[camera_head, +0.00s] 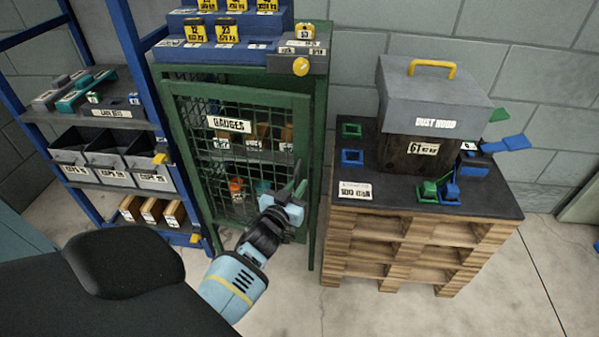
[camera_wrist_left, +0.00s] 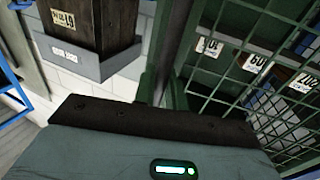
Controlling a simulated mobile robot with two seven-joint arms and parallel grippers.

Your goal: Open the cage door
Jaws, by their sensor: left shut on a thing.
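The green cage (camera_head: 318,150) stands at centre with a mesh door marked GAUGES (camera_head: 240,98) on its front. Labelled boxes show behind the mesh. My left gripper (camera_head: 290,198) is at the right edge of the door, low down, and is shut on what appears to be the door's handle (camera_head: 299,172). The fingers hide most of the grip. The left wrist view shows the mesh (camera_wrist_left: 245,75) close on the right. My right gripper is not in view.
A pallet stack (camera_head: 400,245) with a black top carries the dust hood (camera_head: 430,100) just right of the cage. A blue rack (camera_head: 120,60) with bins stands close on the left. Blue steps with yellow tags (camera_head: 225,30) sit on the cage. Bare floor lies in front.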

